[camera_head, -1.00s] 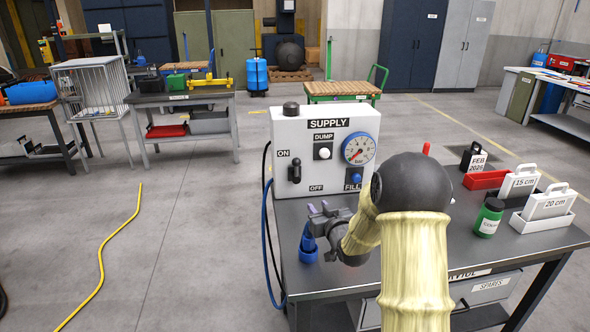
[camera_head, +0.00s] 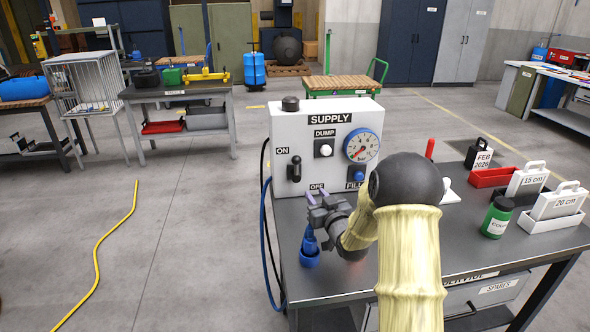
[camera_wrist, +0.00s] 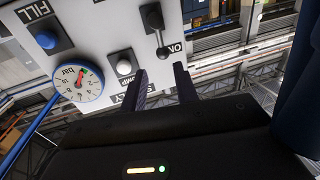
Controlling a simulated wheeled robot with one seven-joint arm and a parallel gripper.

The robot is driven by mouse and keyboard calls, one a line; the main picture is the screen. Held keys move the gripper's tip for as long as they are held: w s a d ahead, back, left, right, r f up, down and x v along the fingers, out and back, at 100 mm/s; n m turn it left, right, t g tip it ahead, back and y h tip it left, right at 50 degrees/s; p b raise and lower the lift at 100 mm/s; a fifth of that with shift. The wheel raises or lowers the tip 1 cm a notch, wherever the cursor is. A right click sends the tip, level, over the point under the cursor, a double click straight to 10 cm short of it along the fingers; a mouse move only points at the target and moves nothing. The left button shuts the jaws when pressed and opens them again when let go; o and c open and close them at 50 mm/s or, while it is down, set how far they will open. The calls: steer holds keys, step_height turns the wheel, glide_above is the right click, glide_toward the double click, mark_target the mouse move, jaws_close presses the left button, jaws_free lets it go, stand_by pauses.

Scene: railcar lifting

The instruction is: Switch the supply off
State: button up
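The white supply box (camera_head: 345,112) stands on the grey bench and carries a black lever (camera_head: 295,169) on its left side. The ON label is up and left of the lever, and the OFF label (camera_head: 317,187) is low and right. The lever also shows in the wrist view (camera_wrist: 155,28), which sees the panel upside down. My gripper (camera_head: 322,203) is just in front of the panel's lower edge, below and right of the lever. In the wrist view its two fingers (camera_wrist: 160,86) are apart with nothing between them.
The panel also has a white DUMP button (camera_head: 324,150), a gauge (camera_head: 361,146) and a blue FILL button (camera_head: 359,174). A blue fitting (camera_head: 309,241) stands in a blue cup below my gripper. A green jar (camera_head: 496,219) and labelled blocks are on the right of the bench.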

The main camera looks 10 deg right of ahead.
mark_target(297, 170)
steer(key=w+a+p, duration=0.1)
steer(key=w, duration=0.4)
steer(key=w+a+p, duration=0.1)
steer(key=w, duration=0.5)
steer(key=w+a+p, duration=0.1)
steer(key=w, duration=0.5)
steer(key=shift+a, duration=0.15)
jaws_close()
